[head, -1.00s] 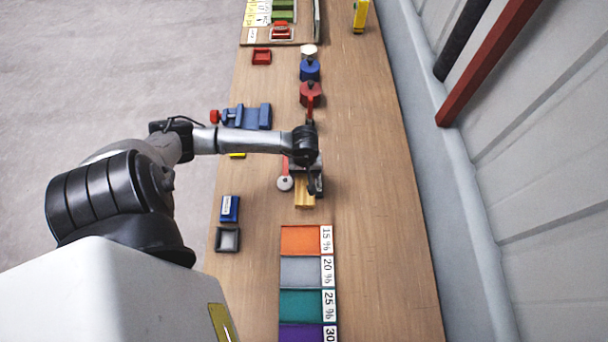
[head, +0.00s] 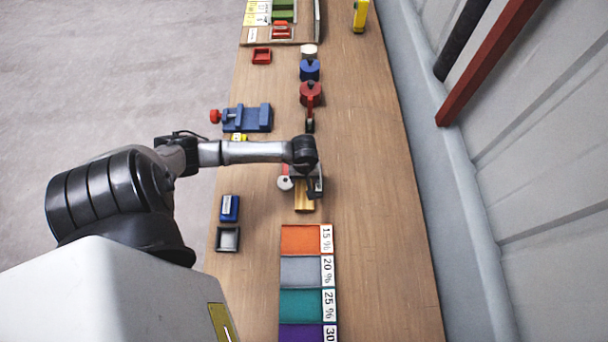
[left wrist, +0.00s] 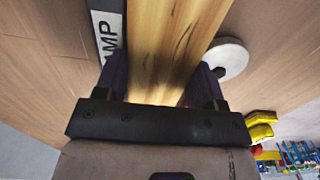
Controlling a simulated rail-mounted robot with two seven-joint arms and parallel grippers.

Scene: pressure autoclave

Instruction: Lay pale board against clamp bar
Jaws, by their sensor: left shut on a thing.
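The pale board (head: 305,203), a yellow wooden piece with dark grain, juts out from under my left gripper (head: 308,188) over the wooden bench. In the left wrist view the board (left wrist: 170,38) runs between the two dark fingers of the left gripper (left wrist: 161,88), which is shut on it. A label ending in "AMP" (left wrist: 108,36) shows on one side of the board, and a pale round disc (left wrist: 228,57) on the other. The clamp bar cannot be made out; my wrist covers much of that spot. The right gripper is not in view.
Coloured panels marked with percentages (head: 301,270) lie just in front. A blue vise (head: 247,118), a blue box (head: 229,208) and a grey tray (head: 228,240) stand at the left. Red (head: 311,94) and blue (head: 310,69) pieces stand behind.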

